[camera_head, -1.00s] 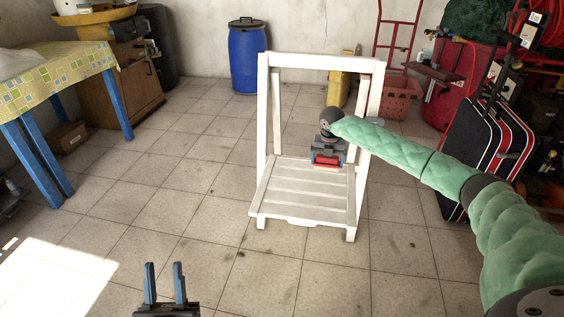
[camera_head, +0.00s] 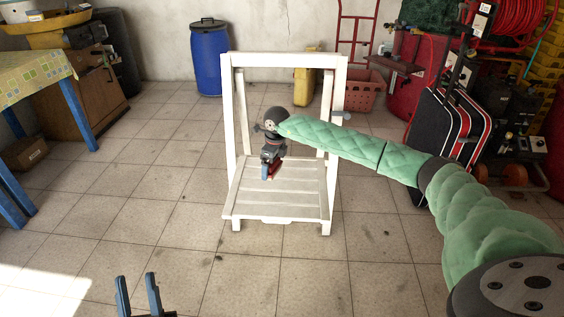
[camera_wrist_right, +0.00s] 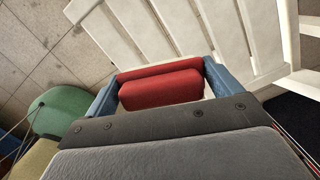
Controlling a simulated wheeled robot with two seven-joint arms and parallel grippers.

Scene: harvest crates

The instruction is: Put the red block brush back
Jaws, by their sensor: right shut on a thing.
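The red block brush (camera_wrist_right: 160,88) is held between the blue fingers of my right gripper (camera_wrist_right: 160,85) in the right wrist view. In the head view, my right gripper (camera_head: 268,172) hangs inside the white wooden stand's frame, above its slatted shelf, with a little of the red brush showing. Slats of the white stand (camera_head: 275,206) lie beyond the brush in the wrist view (camera_wrist_right: 195,25). I cannot tell whether the brush touches the shelf. My left gripper (camera_head: 138,292) is open and empty above the floor, at the lower left.
A blue barrel (camera_head: 207,62) stands behind the stand, and a patterned table (camera_head: 35,75) is at the left. An orange crate (camera_head: 362,92) and a black suitcase (camera_head: 448,130) are at the right. Tiled floor is clear in front of the stand.

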